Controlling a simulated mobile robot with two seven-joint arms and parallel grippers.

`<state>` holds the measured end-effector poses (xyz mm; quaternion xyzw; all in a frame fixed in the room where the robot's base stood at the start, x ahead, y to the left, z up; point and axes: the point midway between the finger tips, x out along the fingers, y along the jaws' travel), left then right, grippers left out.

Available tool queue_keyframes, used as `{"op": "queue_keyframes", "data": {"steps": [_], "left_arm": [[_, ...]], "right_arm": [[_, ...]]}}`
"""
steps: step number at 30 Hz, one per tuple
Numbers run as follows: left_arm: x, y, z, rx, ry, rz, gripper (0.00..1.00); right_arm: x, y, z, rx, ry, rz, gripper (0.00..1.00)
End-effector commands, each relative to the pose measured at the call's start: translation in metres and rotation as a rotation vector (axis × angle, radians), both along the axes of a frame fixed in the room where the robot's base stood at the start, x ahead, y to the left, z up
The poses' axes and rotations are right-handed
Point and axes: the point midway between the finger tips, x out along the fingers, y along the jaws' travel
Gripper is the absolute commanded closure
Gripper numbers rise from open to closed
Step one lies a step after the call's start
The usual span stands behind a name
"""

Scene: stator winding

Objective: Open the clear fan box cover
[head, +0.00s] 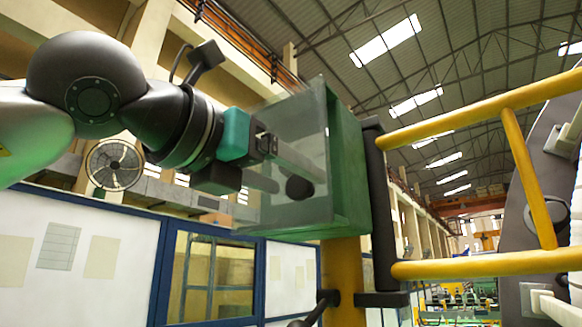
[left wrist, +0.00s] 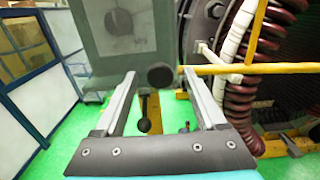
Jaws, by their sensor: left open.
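The green fan box (head: 346,150) is mounted on a yellow post. Its clear cover (head: 290,115) shows as a see-through grey panel on its left side; I cannot tell whether it is fully shut. The cover (left wrist: 100,50) also shows in the left wrist view, with a dark round shape behind it. A black round knob (head: 298,188) is near the cover's lower part. My left gripper (head: 300,180) is open at the cover. In the left wrist view the knob (left wrist: 160,75) lies between its fingertips, with gaps on both sides. My right gripper is not in view.
Yellow rails (head: 450,125) stand right of the box, beside a large dark machine (head: 553,190). The yellow post (head: 345,285) is below the box. White and blue wall panels (head: 95,260) and a round fan (head: 115,165) are behind my left arm.

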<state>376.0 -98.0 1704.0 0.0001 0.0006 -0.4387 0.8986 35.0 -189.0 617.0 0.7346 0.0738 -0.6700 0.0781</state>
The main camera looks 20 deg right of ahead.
Motion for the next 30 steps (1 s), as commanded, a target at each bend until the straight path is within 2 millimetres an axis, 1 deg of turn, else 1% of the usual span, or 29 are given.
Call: {"op": "queue_keyframes", "data": {"steps": [1, 4, 13, 14, 30], "left_arm": [[0.0027, -0.0045, 0.0009, 0.001, 0.002, -0.002, 0.27], [0.0067, -0.0088, 0.0004, -0.001, 0.001, -0.001, 0.27], [0.0082, -0.0106, -0.0007, 0.000, 0.000, -0.001, 0.27], [0.0082, -0.0105, -0.0006, 0.000, 0.000, -0.001, 0.29], [0.0077, -0.0102, -0.0002, 0.000, 0.000, -0.001, 0.90]], "right_arm": [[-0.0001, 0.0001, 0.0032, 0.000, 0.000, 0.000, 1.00], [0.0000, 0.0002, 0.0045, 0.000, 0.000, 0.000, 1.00], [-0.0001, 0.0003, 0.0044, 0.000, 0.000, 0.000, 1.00], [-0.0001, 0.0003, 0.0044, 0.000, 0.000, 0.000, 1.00], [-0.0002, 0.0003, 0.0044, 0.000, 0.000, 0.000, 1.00]]}}
